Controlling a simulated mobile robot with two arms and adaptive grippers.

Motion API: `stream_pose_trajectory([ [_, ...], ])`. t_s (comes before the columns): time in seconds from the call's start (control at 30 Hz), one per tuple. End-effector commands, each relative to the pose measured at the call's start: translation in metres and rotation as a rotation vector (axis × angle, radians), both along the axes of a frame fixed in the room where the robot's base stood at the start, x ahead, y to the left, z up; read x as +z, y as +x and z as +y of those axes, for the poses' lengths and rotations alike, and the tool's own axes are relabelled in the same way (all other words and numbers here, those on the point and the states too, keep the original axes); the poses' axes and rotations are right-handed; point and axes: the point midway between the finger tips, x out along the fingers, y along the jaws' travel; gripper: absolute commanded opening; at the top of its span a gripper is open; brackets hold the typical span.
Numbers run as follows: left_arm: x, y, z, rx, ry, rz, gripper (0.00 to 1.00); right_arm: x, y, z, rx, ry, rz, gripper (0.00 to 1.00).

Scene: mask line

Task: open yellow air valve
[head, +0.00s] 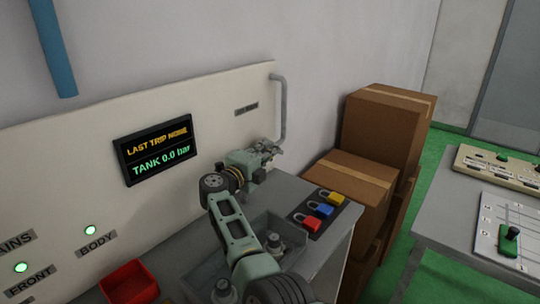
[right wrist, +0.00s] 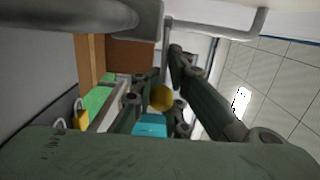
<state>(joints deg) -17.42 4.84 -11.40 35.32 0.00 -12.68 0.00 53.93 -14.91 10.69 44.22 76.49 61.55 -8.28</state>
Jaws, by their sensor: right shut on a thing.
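The yellow air valve shows as a round yellow part (right wrist: 161,98) between my fingers in the right wrist view. In the head view it is hidden behind my right gripper (head: 262,152). My right gripper (right wrist: 158,95) is shut on it, close to the panel (head: 215,100) and below the bent grey pipe (head: 282,110). The fingers hide most of the valve, so I cannot tell how far it is turned. My left gripper is not in view.
Red, blue and yellow padlocks (head: 320,209) lie on the grey bench right of my arm. Cardboard boxes (head: 385,135) stand beyond it. A red bin (head: 129,284) is at lower left. A control desk (head: 495,205) stands at the right, with green floor between.

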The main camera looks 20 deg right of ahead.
Motion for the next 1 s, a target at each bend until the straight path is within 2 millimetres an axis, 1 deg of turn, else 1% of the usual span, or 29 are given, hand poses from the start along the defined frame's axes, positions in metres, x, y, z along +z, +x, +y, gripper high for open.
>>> stream_pose_trajectory([
  [0.03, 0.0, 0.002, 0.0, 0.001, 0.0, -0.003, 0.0, -0.001, 0.001, 0.003, 0.006, 0.0, 0.006, 0.0],
  [0.2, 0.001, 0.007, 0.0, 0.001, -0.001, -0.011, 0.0, -0.001, 0.001, 0.003, 0.007, -0.001, 0.005, 0.0],
  [0.23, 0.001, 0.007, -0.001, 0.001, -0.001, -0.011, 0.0, -0.001, 0.001, 0.003, 0.007, -0.001, 0.005, 0.11],
  [0.4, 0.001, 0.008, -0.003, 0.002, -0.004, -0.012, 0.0, -0.001, 0.001, 0.002, 0.006, -0.001, 0.003, 0.26],
  [0.43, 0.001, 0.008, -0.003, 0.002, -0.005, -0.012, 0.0, -0.001, 0.001, 0.002, 0.005, -0.001, 0.003, 0.27],
  [0.67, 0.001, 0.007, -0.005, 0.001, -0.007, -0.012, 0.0, 0.0, 0.0, 0.001, 0.003, -0.001, 0.001, 0.27],
  [0.77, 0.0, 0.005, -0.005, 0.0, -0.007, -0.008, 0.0, 0.003, 0.001, 0.001, 0.003, 0.0, -0.001, 0.27],
  [0.87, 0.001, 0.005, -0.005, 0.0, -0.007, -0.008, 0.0, 0.014, 0.001, 0.002, 0.004, 0.001, -0.003, 0.27],
  [0.97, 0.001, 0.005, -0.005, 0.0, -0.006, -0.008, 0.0, 0.033, 0.001, 0.001, 0.003, 0.001, -0.007, 0.27],
  [1.0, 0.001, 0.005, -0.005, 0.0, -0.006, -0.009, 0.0, 0.042, 0.001, 0.002, 0.004, -0.001, -0.009, 0.27],
])
